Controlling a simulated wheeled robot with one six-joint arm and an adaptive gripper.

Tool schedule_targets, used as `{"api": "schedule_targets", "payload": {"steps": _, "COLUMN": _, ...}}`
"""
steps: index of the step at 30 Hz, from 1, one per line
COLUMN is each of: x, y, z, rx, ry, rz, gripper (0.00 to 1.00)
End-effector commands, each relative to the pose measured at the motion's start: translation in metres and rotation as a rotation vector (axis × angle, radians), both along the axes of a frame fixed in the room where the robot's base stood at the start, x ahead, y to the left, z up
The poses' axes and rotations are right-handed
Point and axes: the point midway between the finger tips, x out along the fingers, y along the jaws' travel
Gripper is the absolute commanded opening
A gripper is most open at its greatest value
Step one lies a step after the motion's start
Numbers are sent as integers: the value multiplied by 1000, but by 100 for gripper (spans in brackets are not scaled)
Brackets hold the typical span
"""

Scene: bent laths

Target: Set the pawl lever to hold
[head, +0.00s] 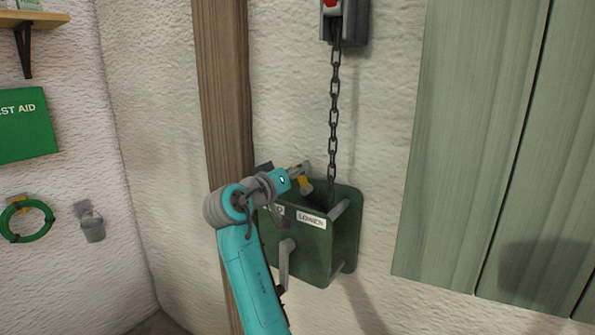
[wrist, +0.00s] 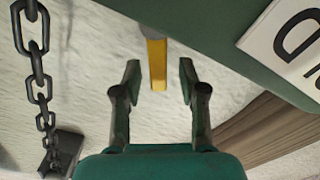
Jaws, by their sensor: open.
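The pawl lever, a short yellow handle (head: 306,186), sticks out at the top of the green winch box (head: 318,248). The box carries a white LOWER label (head: 311,219) and, left of it, a label mostly hidden by my arm, with only its last letters showing. My gripper (head: 301,170) is at the lever, above the box. In the wrist view the yellow lever (wrist: 157,65) shows between the two spread fingers of my gripper (wrist: 159,82), with a gap on each side. The lever's exact setting is hard to tell.
A chain (head: 334,110) runs from the box up to a grey wall unit (head: 345,25), close to my gripper's right. A grey crank (head: 285,265) hangs at the box front. A wooden post (head: 223,90) stands left, green boards (head: 480,150) right.

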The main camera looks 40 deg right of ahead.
Motion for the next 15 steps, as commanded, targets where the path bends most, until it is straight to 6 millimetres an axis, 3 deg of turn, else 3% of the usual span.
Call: {"api": "schedule_targets", "payload": {"steps": 15, "x": -31, "y": 87, "z": -1, "rx": 0, "ry": 0, "rz": 2, "gripper": 42}}
